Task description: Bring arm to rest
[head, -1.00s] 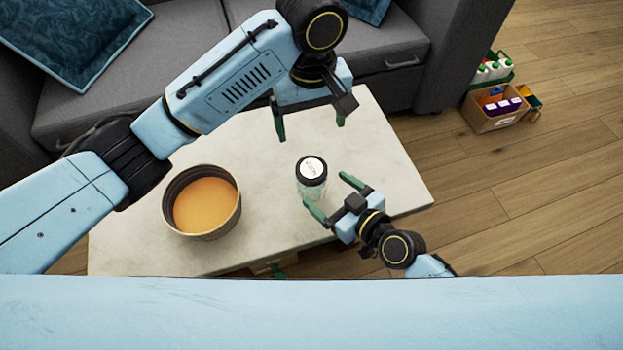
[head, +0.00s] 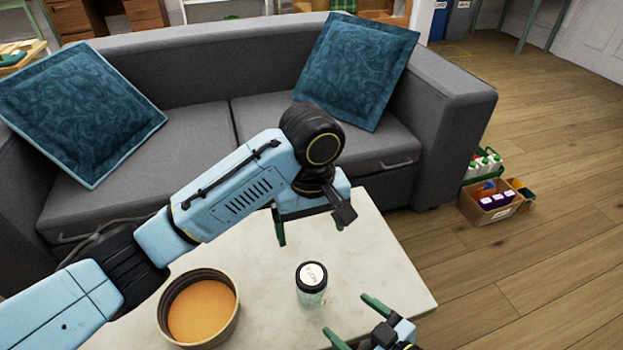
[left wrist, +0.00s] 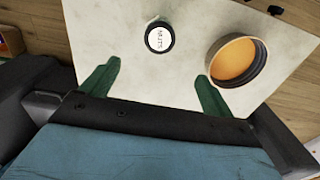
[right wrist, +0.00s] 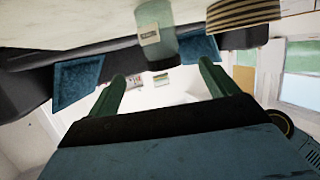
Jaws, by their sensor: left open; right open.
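My left gripper (head: 310,230) is open and empty above the far part of the pale stone table (head: 385,255). Its spread green fingers also show in the left wrist view (left wrist: 155,90). My right gripper (head: 352,318) is open and empty at the near right of the table, partly cut off by the bottom edge. Its fingers show apart in the right wrist view (right wrist: 165,90). A jar (head: 312,292) with a black-rimmed white lid stands upright on the table between the two grippers, apart from both. A round container (head: 200,308) with an orange inside stands left of it.
A grey sofa (head: 200,130) with blue cushions (head: 357,70) stands behind the table. A cardboard box (head: 490,203) with bottles and other items sits on the wooden floor (head: 540,130) at the right.

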